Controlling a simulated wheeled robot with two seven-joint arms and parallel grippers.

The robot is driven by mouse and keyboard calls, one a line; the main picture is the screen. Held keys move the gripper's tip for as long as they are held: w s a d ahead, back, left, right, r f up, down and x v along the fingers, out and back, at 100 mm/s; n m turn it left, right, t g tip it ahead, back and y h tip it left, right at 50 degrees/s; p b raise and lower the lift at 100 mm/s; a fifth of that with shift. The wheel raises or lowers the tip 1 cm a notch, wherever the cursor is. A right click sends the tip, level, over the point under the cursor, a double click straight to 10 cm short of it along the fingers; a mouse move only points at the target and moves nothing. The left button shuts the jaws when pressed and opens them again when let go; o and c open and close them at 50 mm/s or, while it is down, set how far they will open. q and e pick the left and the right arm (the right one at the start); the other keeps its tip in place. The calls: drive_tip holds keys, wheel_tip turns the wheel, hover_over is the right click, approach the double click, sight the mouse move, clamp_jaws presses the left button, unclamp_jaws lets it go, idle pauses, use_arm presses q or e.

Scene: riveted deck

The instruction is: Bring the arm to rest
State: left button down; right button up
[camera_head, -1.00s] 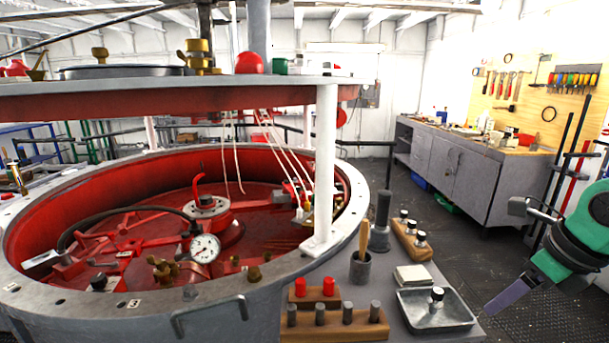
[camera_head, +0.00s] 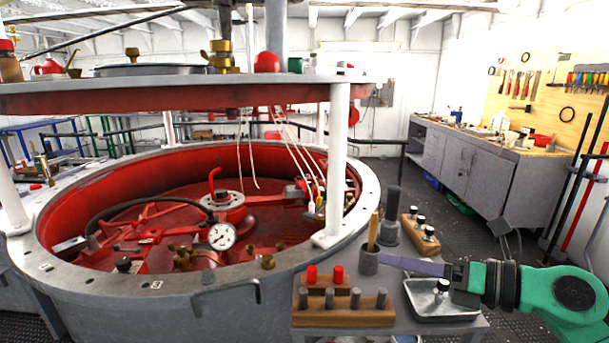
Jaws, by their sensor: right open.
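My right gripper (camera_head: 388,261) comes in from the right on its green and black arm (camera_head: 545,292). It points left over the small side table, with its purple fingers seen edge-on and overlapping. It is open, and nothing shows between the fingers. In the picture its tips lie beside the grey cup with a wooden-handled tool (camera_head: 370,258); I cannot tell if they touch. The gripper and wrist cover part of the metal tray (camera_head: 425,300) and its black-knobbed weight (camera_head: 441,288). My left gripper is not in view.
The large red-lined round vessel (camera_head: 150,270) fills the left, with a gauge (camera_head: 222,236) inside and a white post (camera_head: 337,155) at its rim. Wooden blocks with pegs (camera_head: 345,315) stand at the table's front. A grey workbench (camera_head: 470,165) stands behind. Open floor lies between.

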drive_tip(key=w+d+m+t+h, duration=0.2)
drive_tip(key=d+m+t+h, duration=0.3)
drive_tip(key=m, duration=0.5)
drive_tip(key=w+d+m+t+h, duration=0.2)
drive_tip(key=m+t, duration=0.4)
drive_tip(key=m, duration=0.4)
drive_tip(key=s+d+f+m+g+h, duration=0.2)
drive_tip(key=d+f+m+g+h, duration=0.45)
drive_tip(key=f+m, duration=0.5)
drive_tip(key=s+a+f+m+g+y, duration=0.1)
drive_tip(key=s+a+f+m+g, duration=0.3)
drive_tip(key=s+f, duration=0.6)
drive_tip(key=s+a+f+m+g, duration=0.1)
drive_tip(key=s+a+f+g, duration=0.2)
drive_tip(key=s+f+g, duration=0.75)
wheel_tip(320, 180, down, 25)
drive_tip(key=s+t+p, duration=0.2)
drive_tip(key=s+d+f, duration=0.3)
drive_tip(key=s+f, duration=0.7)
drive_tip(key=s, duration=0.5)
drive_tip(key=shift+s+f+g+p, duration=0.15)
drive_tip(key=shift+f+g+p, duration=0.15)
drive_tip(key=shift+p, duration=0.1)
